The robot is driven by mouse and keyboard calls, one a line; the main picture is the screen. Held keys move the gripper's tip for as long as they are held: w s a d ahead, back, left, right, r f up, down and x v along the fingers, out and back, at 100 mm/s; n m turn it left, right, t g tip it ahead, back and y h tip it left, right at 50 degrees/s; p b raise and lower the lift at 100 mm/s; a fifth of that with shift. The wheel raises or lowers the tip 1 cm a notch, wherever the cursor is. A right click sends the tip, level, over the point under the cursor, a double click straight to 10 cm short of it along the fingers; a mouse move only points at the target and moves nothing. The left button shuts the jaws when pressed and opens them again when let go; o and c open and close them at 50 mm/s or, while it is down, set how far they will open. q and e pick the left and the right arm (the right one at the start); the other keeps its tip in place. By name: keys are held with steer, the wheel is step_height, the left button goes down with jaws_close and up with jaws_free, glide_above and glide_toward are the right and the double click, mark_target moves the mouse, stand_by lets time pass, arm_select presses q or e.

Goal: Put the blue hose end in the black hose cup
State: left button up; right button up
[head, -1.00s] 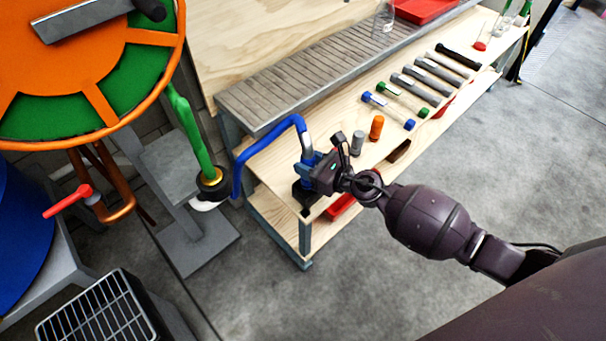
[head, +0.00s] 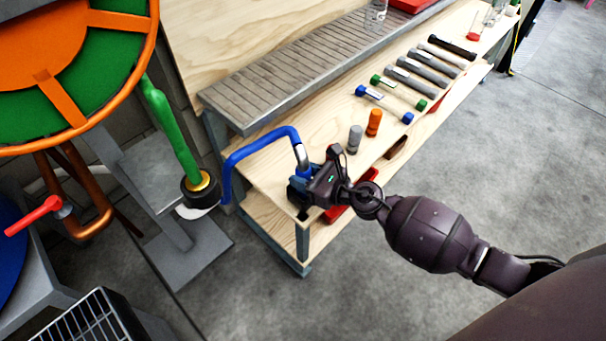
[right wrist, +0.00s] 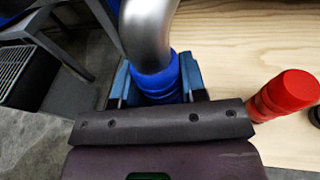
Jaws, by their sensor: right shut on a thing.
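The blue hose (head: 240,152) arcs over the near left corner of the workbench. Its end has a grey metal elbow (head: 301,155) and a blue collar. My right gripper (head: 300,188) is shut on that blue collar, low at the bench corner. In the right wrist view, the blue collar (right wrist: 158,85) sits between the fingers below the metal elbow (right wrist: 150,35). A dark piece at the bench corner is mostly hidden by the gripper; I cannot tell if it is the black hose cup or whether the hose end touches it. My left gripper is out of view.
Grey (head: 355,139) and orange (head: 374,122) cylinders stand beside the gripper. Several tools lie farther along the bench. A raised slatted shelf (head: 300,75) runs behind. The right wrist view shows a red cylinder (right wrist: 285,95).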

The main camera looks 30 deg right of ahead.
steer(key=shift+f, duration=0.3)
steer(key=o, duration=1)
steer(key=shift+r, duration=0.1)
steer(key=shift+r, duration=0.35)
arm_select(q)
steer(key=shift+b, duration=0.55)
arm_select(e)
steer(key=v, duration=1.2)
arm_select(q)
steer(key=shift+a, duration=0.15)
